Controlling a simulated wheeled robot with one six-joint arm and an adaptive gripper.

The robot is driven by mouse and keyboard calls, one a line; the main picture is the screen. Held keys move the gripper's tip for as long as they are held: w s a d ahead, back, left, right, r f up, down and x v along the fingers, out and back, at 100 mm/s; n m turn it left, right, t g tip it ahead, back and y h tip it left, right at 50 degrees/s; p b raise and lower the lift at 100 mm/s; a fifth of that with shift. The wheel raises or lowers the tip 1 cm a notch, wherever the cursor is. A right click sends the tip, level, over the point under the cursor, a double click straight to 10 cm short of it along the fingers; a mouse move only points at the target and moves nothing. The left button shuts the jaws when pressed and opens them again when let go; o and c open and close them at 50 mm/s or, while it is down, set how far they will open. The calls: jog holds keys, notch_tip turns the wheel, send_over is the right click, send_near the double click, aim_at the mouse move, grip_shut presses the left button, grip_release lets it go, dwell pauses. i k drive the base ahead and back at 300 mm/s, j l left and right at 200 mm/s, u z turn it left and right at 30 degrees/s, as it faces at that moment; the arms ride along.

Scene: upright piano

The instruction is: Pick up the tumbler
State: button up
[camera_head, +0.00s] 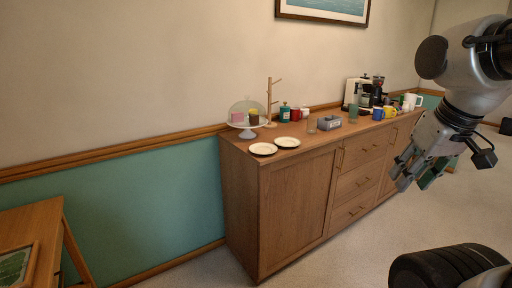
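Two drinking glasses stand on the wooden sideboard (292,190), and I cannot tell which one is the tumbler. One is a small clear glass (312,125) near the front edge, right of two white plates. The other is a greenish glass (353,115) further right, in front of the coffee machine. Both look upright. My gripper (418,182) hangs at the right of the view, pointing down and left, clear of both glasses. Its fingers look spread apart, with nothing visible between them.
Two white plates (263,149), a domed cake stand (243,131), a wooden mug rack (269,100), a grey box (329,123), a coffee machine (358,92) and several mugs crowd the sideboard top. A small wooden table (48,218) stands at left. Floor before the sideboard is open.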

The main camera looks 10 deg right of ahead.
aim_at(311, 126)
jog(key=i+l+z, duration=0.15)
jog(key=i, duration=0.45)
jog(key=i+l+z, duration=0.15)
jog(key=i, duration=0.4)
jog(key=i+l+u, duration=0.2)
jog(key=i+l, duration=0.2)
jog(key=i+l+u, duration=0.2)
jog(key=i+l, duration=0.2)
jog(key=i+l+u, duration=0.2)
jog(key=i+l, duration=0.15)
jog(key=l, duration=0.25)
